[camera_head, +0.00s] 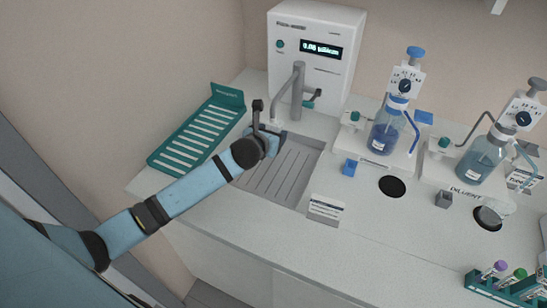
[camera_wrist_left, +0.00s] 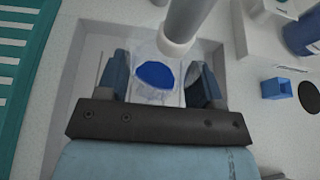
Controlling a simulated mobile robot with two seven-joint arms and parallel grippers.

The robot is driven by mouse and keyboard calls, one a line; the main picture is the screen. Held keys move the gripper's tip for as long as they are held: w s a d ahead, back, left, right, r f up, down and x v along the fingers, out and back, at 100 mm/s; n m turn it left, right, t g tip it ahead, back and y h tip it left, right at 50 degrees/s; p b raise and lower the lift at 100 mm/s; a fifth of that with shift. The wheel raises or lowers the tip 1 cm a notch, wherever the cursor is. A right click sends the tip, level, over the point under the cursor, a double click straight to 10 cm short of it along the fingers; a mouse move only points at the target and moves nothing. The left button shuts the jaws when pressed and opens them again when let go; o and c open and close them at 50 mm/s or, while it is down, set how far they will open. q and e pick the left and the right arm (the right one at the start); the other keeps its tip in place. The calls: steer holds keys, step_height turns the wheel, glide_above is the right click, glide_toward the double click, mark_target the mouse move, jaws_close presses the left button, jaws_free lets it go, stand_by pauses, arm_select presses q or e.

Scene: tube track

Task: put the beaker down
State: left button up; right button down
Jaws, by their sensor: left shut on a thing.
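My left gripper (camera_head: 268,138) is over the sink (camera_head: 283,178), below the grey tap spout (camera_head: 298,85). In the left wrist view the left gripper (camera_wrist_left: 160,82) is shut on a clear beaker (camera_wrist_left: 147,97), with one dark blue finger on each side of it. A blue patch shows on or in the beaker; I cannot tell which. The spout (camera_wrist_left: 183,28) hangs over the beaker's edge in that view. In the head view my gripper hides the beaker. Whether the beaker touches the sink floor is unclear. My right gripper is not in view.
A green drying rack (camera_head: 197,130) lies left of the sink. A white water unit (camera_head: 315,55) stands behind. To the right are two dispenser bottles (camera_head: 386,130) (camera_head: 482,155), small blue and grey cubes, a sign card (camera_head: 326,208) and a tube rack (camera_head: 500,285). The front counter is clear.

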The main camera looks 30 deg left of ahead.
arm_select(q)
steer(key=f, duration=0.3)
steer(key=shift+s+f, duration=0.25)
steer(key=shift+s, duration=0.15)
steer(key=shift+w+f, duration=0.1)
steer(key=shift+f, duration=1.9)
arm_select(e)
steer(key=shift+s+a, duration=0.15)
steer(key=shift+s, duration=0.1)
arm_select(q)
steer(key=shift+f, duration=0.15)
steer(key=o, duration=0.9)
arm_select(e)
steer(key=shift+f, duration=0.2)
arm_select(q)
steer(key=v, duration=1.1)
steer(key=shift+s+r, duration=0.3)
steer(key=shift+s, duration=0.2)
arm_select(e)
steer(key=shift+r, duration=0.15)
